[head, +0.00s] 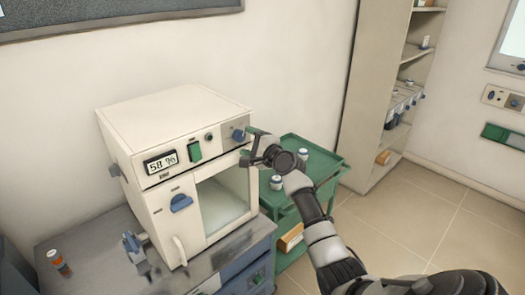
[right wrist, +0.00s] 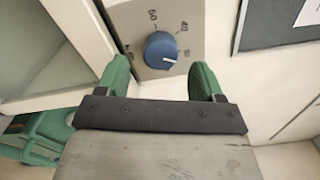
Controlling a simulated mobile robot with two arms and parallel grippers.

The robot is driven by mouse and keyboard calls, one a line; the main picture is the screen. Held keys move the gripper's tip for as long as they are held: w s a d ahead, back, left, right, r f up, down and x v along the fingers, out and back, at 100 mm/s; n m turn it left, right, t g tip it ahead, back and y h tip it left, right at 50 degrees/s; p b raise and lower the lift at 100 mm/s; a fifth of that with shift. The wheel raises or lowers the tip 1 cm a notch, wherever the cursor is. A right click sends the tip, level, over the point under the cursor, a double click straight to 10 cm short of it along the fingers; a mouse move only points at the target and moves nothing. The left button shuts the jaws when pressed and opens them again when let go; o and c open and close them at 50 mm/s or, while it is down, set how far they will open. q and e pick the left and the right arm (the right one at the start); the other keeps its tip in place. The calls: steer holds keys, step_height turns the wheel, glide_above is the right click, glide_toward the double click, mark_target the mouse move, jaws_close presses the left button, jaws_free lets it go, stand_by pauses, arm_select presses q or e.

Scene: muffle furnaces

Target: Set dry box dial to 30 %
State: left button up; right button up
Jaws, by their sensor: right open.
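The white dry box (head: 178,165) stands on a grey bench in the head view. Its display (head: 160,162) appears to read 58 %. The blue dial (head: 238,135) is at the upper right of its front panel. In the right wrist view the dial (right wrist: 160,50) has a white mark pointing right and slightly down; the scale numbers around it are tilted and partly hard to read. My right gripper (head: 254,150) is open in front of the dial. Its green fingers (right wrist: 160,80) stand on either side, just below the dial in that view, apparently not touching it. My left gripper is not in view.
A green switch (head: 194,150) and a blue door knob (head: 180,202) are on the dry box. A green cart (head: 320,158) with small jars stands to its right, near my right arm. A small bottle (head: 58,262) and a grey-blue item (head: 134,250) are on the bench.

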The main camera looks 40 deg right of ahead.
steer(key=s+b, duration=0.1)
steer(key=s, duration=0.6)
steer(key=shift+s+d, duration=0.3)
